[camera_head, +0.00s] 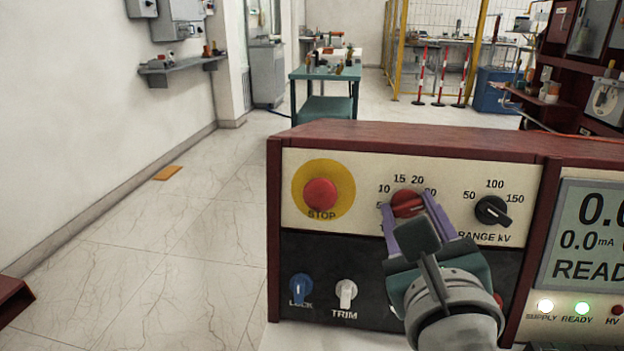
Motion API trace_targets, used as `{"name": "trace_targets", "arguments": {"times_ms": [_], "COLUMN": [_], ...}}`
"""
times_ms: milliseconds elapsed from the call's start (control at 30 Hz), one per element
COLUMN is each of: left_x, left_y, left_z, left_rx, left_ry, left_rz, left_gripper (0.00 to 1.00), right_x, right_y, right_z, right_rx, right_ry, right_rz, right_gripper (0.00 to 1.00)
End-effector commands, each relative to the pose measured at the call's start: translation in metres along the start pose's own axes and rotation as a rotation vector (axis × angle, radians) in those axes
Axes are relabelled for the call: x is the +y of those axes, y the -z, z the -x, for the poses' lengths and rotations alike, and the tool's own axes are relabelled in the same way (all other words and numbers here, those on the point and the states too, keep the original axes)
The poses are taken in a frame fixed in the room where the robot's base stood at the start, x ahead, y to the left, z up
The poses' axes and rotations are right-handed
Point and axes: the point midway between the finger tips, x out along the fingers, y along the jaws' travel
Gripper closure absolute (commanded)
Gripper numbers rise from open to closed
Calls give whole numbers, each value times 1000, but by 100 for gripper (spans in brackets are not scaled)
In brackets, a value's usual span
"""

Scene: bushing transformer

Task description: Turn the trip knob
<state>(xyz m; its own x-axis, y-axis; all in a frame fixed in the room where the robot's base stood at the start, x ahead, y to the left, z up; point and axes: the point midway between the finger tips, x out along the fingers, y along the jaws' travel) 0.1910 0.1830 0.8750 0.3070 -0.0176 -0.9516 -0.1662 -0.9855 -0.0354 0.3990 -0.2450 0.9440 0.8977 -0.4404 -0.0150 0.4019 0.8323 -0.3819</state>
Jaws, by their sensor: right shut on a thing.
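A red knob (406,203) sits on the cream upper panel of the control box, inside a dial scale whose visible numbers include 10, 15 and 20. I take it for the trip knob; its label is hidden behind my gripper. My right gripper (409,205) reaches up from the lower right, with one purple finger on each side of the red knob, shut on it. The gripper body covers the lower part of the dial. My left gripper is not in view.
On the same box are a red STOP button (320,194), a black range knob (492,210), a blue LOCK knob (301,288) and a white TRIM knob (346,293). A display (590,235) reads READY. A teal cart (326,90) stands behind; the floor at left is mostly clear.

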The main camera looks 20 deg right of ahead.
Motion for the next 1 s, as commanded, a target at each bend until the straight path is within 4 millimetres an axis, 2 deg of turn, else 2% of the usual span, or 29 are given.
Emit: {"name": "trace_targets", "arguments": {"times_ms": [33, 500, 1000], "left_x": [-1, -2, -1], "left_y": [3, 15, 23], "left_z": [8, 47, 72], "left_rx": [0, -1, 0], "left_ry": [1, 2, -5], "left_rz": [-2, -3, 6], "left_gripper": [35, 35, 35], "right_x": [-2, -3, -2], "right_y": [-4, -4, -3], "right_z": [0, 0, 0], "right_rx": [2, 1, 0], "right_ry": [-11, -115, -184], "right_rz": [45, 470, 753], "right_gripper": [100, 100, 100]}}
